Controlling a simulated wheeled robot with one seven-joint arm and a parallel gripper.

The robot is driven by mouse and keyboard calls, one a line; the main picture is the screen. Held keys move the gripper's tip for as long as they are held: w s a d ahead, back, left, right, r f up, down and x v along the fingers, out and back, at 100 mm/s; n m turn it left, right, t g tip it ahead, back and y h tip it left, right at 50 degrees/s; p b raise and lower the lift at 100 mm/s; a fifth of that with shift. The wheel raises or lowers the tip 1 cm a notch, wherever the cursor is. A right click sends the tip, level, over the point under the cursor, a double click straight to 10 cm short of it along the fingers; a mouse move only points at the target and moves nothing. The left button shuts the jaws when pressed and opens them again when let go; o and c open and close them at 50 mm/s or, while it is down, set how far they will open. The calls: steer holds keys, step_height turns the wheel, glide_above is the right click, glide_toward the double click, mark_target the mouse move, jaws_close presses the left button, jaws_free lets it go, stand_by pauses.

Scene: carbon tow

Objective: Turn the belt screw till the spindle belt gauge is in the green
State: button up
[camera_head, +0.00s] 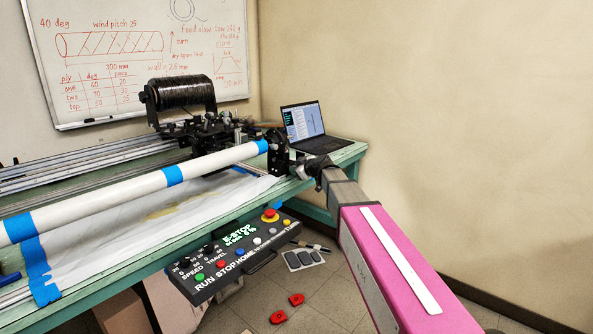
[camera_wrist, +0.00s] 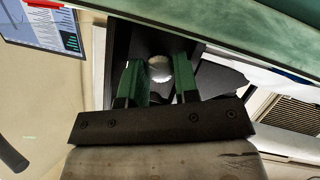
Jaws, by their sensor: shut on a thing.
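In the wrist view my gripper (camera_wrist: 160,78) has two green fingers, one on each side of a round, pale metal screw head (camera_wrist: 159,68), and is shut on it. The screw sits against a dark block (camera_wrist: 125,42). In the head view my gripper (camera_head: 312,170) is at the dark spindle end (camera_head: 277,148) of the winder, at the table's right end. The screw is hidden there behind my gripper. I cannot make out the belt gauge or its needle in either view.
A white tube with blue tape (camera_head: 110,193) runs along the green table (camera_head: 349,152). An open laptop (camera_head: 308,125) stands just behind my gripper. A control panel (camera_head: 235,252) hangs at the front edge. Red pieces (camera_head: 287,308) lie on the floor.

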steer(key=o, duration=0.6)
steer(key=shift+o, duration=0.2)
steer(key=v, duration=1)
steer(key=shift+s+d+r, duration=0.2)
steer(key=shift+s, duration=0.1)
steer(key=shift+f, duration=0.1)
